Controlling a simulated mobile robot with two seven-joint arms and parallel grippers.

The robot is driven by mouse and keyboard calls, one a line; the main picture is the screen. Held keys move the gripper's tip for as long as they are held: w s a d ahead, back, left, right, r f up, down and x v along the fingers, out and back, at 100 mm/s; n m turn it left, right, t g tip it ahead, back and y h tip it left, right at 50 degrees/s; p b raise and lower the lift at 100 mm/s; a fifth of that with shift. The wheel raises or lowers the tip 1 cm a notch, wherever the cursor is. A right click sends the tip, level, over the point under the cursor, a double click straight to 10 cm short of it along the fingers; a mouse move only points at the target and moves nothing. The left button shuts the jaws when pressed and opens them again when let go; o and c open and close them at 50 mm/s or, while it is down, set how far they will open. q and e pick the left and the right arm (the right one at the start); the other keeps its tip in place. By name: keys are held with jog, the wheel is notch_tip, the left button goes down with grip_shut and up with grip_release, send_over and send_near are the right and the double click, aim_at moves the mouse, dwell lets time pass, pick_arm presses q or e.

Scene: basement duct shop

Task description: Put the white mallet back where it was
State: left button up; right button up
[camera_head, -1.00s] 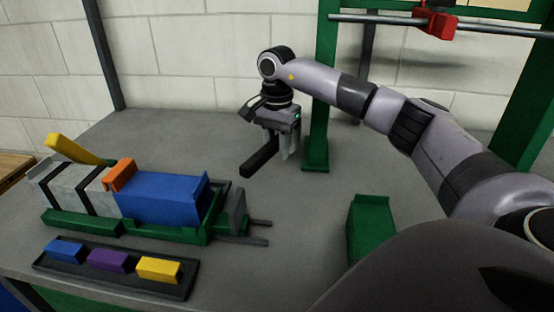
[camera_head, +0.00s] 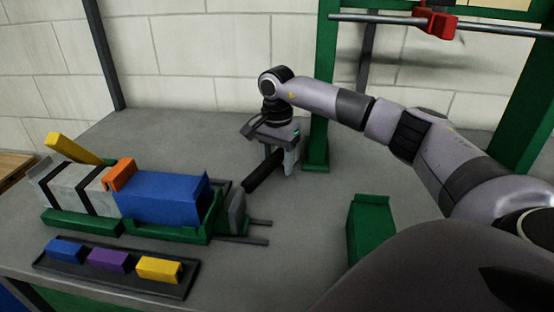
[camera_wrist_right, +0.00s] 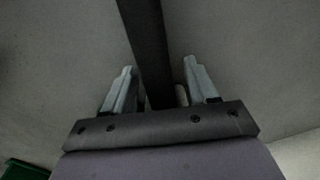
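My right gripper (camera_head: 279,166) points down above the grey table, near the green post. Its fingers stand on either side of a dark bar-like handle (camera_head: 262,174), which slants down to the left, its lower end near the green cradle's end. I take this handle to be the mallet's. In the right wrist view, the handle (camera_wrist_right: 148,45) runs from between the fingers (camera_wrist_right: 158,72) past the top edge. A small pale piece (camera_wrist_right: 182,95) shows beside the right-hand finger; I cannot tell whether it is the mallet's white head. No white head shows clearly. My left gripper is not in view.
A green cradle (camera_head: 180,235) on the left holds a blue block (camera_head: 160,198) and black-banded grey blocks. In front, a dark tray (camera_head: 110,278) carries three coloured blocks. A green block (camera_head: 370,230) stands right. A green post (camera_head: 318,140) rises close behind my gripper. Mid-table is clear.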

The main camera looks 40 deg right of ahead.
aim_at(277, 153)
notch_tip(277, 153, up, 12)
jog(key=shift+r, duration=0.15)
dwell(0.3)
dwell(0.5)
